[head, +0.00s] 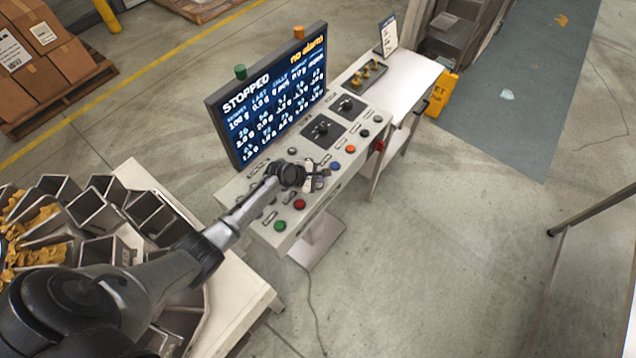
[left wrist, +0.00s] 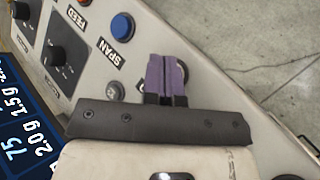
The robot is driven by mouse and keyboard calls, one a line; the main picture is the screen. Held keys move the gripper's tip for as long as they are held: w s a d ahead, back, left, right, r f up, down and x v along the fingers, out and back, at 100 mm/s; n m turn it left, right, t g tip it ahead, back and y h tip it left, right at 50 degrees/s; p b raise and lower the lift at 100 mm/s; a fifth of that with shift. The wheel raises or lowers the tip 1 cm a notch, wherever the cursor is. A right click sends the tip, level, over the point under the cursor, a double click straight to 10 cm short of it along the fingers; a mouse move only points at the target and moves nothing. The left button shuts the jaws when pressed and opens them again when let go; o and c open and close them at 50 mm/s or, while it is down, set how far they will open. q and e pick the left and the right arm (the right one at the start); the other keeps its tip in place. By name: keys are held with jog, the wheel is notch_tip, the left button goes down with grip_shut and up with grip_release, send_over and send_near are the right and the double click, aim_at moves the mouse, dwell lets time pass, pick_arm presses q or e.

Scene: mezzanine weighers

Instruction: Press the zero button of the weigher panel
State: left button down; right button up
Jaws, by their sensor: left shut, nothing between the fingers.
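The weigher panel (head: 322,150) is a light sloped console with coloured buttons, black knobs and a screen (head: 268,96) reading "STOPPED" and "no alarm". No zero label is readable; the gripper hides part of the panel. My right gripper is not in view.
Green (head: 280,225) and red (head: 299,204) buttons sit at the panel's near end. A metal bucket weigher (head: 100,212) with yellow snacks stands at left. A side table (head: 408,75) adjoins the panel's far end.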

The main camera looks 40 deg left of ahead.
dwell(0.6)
pick_arm(q)
jog(key=shift+f, duration=0.4)
dwell(0.3)
jog(key=shift+f+b, duration=0.35)
jog(key=shift+f, duration=0.1)
dwell(0.5)
jog(key=shift+r, duration=0.15)
jog(key=shift+r+p, duration=0.3)
jog(key=shift+p, duration=0.25)
jog(key=shift+r+p, duration=0.45)
jog(key=shift+p, duration=0.1)
